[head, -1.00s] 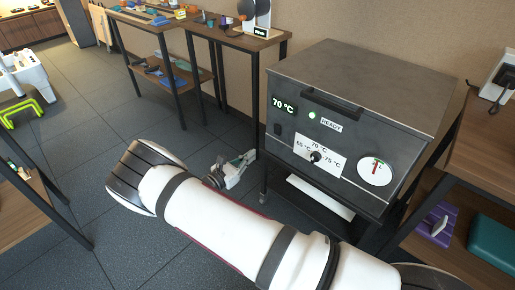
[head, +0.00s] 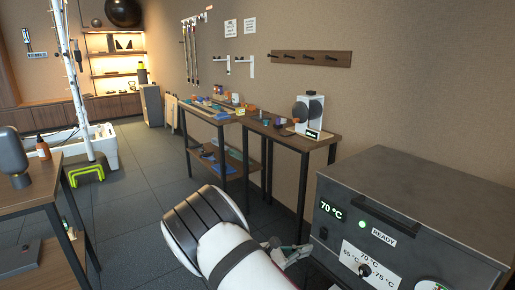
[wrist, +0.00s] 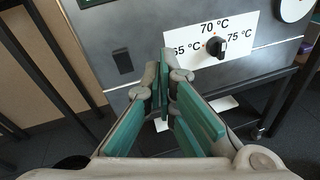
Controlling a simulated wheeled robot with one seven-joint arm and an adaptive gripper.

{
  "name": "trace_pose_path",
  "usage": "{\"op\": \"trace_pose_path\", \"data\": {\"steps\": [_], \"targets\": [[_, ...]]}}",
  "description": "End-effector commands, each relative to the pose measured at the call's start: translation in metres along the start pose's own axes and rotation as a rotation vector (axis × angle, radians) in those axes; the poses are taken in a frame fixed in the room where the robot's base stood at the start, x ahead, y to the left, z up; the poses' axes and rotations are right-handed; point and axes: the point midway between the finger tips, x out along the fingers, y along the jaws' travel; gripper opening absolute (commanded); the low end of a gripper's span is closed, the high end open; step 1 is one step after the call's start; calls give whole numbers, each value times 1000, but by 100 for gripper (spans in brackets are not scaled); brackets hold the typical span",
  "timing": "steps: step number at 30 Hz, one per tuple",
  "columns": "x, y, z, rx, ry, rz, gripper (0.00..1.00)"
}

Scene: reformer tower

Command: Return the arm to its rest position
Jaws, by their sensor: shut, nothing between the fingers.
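My arm (head: 235,255) reaches across the bottom of the head view, white with dark bands. My gripper (head: 290,255) shows just beyond it, partly hidden by the arm, beside the front of the grey machine (head: 430,195). In the wrist view my gripper (wrist: 165,78) has green-padded fingers with the tips together and nothing between them. Its tips appear below and left of the black temperature knob (wrist: 215,46), apart from it as far as I can tell.
The machine's display (head: 332,210) reads 70 °C, and a green light (head: 362,225) glows beside READY. A wooden table (head: 295,135) stands behind. Another table (head: 30,195) stands at the left. Open floor (head: 135,195) lies between them.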

Motion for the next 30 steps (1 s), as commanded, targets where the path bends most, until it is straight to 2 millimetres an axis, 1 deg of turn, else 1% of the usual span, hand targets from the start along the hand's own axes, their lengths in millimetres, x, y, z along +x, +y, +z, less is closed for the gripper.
{"op": "trace_pose_path", "data": {"steps": [1,3,5,6,9,11,15,20,24,30], "targets": [[5,-6,23,56,28,-63,0],[9,-17,47,121,63,-144,0],[12,-28,68,176,92,-212,0],[13,-36,81,213,111,-256,0],[14,-56,113,303,158,-364,0],[14,-68,132,356,187,-427,0],[11,-100,172,481,254,-567,0],[1,-138,213,616,330,-716,0],[-12,-173,245,734,395,-837,0],[-37,-224,282,897,488,-993,0]]}}
